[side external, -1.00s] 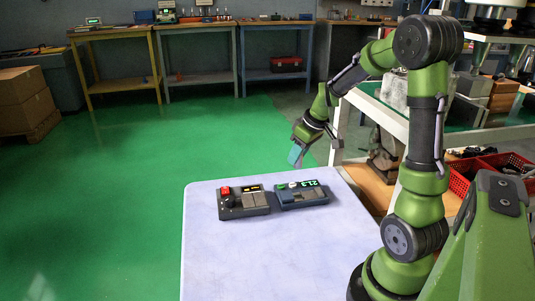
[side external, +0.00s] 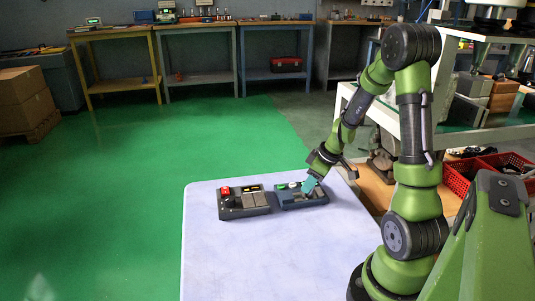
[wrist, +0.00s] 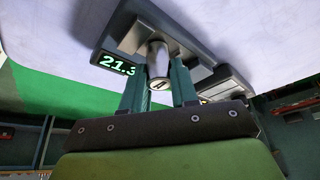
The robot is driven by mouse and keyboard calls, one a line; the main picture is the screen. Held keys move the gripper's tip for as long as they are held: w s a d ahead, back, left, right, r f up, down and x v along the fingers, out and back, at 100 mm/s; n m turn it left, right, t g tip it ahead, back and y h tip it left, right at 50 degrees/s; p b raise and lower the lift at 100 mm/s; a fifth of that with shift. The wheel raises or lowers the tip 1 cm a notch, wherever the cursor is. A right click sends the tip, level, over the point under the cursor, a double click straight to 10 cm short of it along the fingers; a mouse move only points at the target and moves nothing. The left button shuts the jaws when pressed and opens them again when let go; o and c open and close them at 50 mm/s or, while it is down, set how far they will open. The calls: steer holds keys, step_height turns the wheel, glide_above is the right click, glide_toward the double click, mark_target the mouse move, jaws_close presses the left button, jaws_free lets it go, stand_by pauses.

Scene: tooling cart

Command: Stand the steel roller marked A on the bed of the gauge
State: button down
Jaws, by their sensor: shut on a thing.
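The steel roller (wrist: 158,60) is a short shiny cylinder between my two teal fingers in the wrist view. A dark mark shows on its near end, too small to read surely. My gripper (wrist: 157,85) is shut on it. The gauge (side external: 311,199) is a blue-grey box on the table, and its display (wrist: 117,63) reads about 21.3 in green. In the wrist view the roller's far end overlaps the gauge's grey bed (wrist: 178,36); I cannot tell whether they touch. In the side view my fingertips (side external: 309,185) are over the gauge and hide the roller.
A dark control box (side external: 243,203) with a red button stands just left of the gauge, close beside it. The pale table top (side external: 270,255) is clear in front. Red crates (side external: 458,178) are on the right, beyond the table.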

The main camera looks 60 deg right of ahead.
steer(key=shift+f, duration=0.15)
steer(key=c, duration=0.9)
jaws_free()
steer(key=shift+o, duration=0.2)
steer(key=v, duration=1.2)
steer(key=a+r+m+t, duration=0.1)
steer(key=a+r, duration=0.3)
steer(key=a, duration=0.9)
steer(key=s+a+r+m+t+y, duration=0.1)
steer(key=a+r+m, duration=0.3)
steer(key=a, duration=0.9)
steer(key=shift+s+r+t+y, duration=0.3)
steer(key=shift+r+t, duration=0.1)
steer(key=shift+r, duration=0.25)
steer(key=shift+w, duration=0.1)
